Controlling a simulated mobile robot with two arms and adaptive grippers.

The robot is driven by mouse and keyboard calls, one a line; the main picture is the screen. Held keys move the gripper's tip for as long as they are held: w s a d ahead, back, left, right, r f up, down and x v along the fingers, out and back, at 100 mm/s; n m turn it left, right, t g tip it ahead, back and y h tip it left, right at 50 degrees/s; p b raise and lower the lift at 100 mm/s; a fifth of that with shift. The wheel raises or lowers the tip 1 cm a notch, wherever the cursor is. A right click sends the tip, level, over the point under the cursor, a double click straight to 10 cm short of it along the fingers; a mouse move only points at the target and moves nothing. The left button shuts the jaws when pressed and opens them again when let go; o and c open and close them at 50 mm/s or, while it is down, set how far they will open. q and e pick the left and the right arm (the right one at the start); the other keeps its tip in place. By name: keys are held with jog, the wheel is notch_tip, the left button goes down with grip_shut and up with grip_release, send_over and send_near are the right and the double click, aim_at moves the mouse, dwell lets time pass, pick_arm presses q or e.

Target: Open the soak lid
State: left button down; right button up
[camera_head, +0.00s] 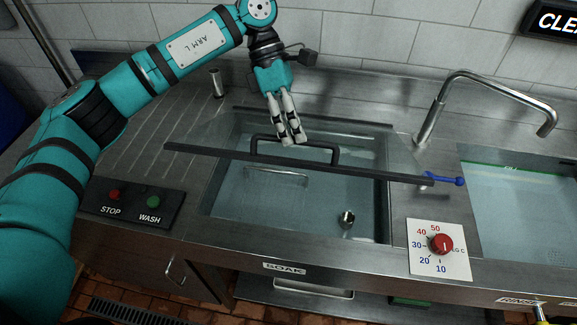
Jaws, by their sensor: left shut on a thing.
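The soak lid (210,152) is a clear panel with a dark front bar and a dark bracket-shaped handle (334,155). Its front bar stands raised above the soak basin (300,226), tilted up from the back edge. My left gripper (292,138) comes from above and behind, with its fingers shut on the left-middle part of the handle. The fingers hide part of the handle. The basin below holds clear water, with a small metal drain piece (346,219) inside. My right gripper is not in view.
A tall faucet (437,108) and a blue lever (446,181) are at the right, beside a second water-filled basin (525,205). A red dial (441,244) sits on a white plate at the front. A STOP/WASH panel (132,202) is at the left.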

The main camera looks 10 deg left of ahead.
pick_arm(q)
jog(key=shift+w+r, duration=1.75)
jog(key=shift+r, duration=0.2)
